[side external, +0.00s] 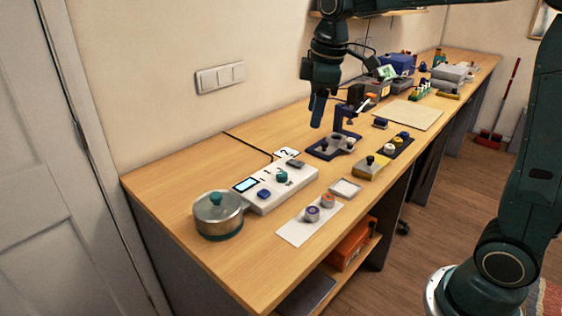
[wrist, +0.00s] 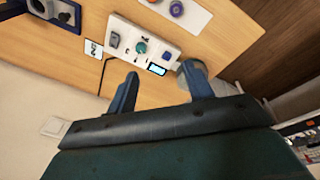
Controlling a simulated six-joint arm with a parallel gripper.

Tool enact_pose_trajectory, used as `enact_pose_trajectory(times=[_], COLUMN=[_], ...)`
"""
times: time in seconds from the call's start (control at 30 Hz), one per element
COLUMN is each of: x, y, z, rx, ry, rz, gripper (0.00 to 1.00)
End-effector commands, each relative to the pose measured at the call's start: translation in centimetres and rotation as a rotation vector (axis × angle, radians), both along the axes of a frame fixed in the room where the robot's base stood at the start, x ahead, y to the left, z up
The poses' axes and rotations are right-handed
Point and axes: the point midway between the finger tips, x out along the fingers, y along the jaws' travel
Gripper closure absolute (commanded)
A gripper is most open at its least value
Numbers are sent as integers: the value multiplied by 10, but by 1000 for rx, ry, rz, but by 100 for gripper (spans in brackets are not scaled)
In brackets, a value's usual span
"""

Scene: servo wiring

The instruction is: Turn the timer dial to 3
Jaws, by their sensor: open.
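The timer is a white panel (side external: 266,198) on the bench near the pot, with a lit display (side external: 246,184), a teal dial (side external: 282,176), a dark blue knob (side external: 263,194) and a grey switch (side external: 295,164). The wrist view also shows the panel (wrist: 128,35) with the teal dial (wrist: 141,47) and display (wrist: 157,69). The dial's markings are too small to read. My gripper (side external: 318,112) hangs above the bench, up and to the right of the panel, touching nothing. In the wrist view its two fingers (wrist: 163,88) are spread apart and empty.
A white card (side external: 310,221) with two round knobs lies in front. A dark blue fixture (side external: 333,144) and a yellow block (side external: 371,166) stand to the right. A cable runs behind the panel.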

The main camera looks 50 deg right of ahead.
Motion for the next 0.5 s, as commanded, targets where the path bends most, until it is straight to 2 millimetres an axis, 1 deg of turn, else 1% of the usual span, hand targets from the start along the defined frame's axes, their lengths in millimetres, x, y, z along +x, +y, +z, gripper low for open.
enact_pose_trajectory(times=[0.03,0.2,0.4,0.5], x=[12,47,86,101], y=[-3,-10,-21,-25], z=[-6,-24,-52,-66], rx=[-4,-18,-26,-27], ry=[17,68,125,148], rz=[29,140,270,329], gripper=[48,48,48,48])
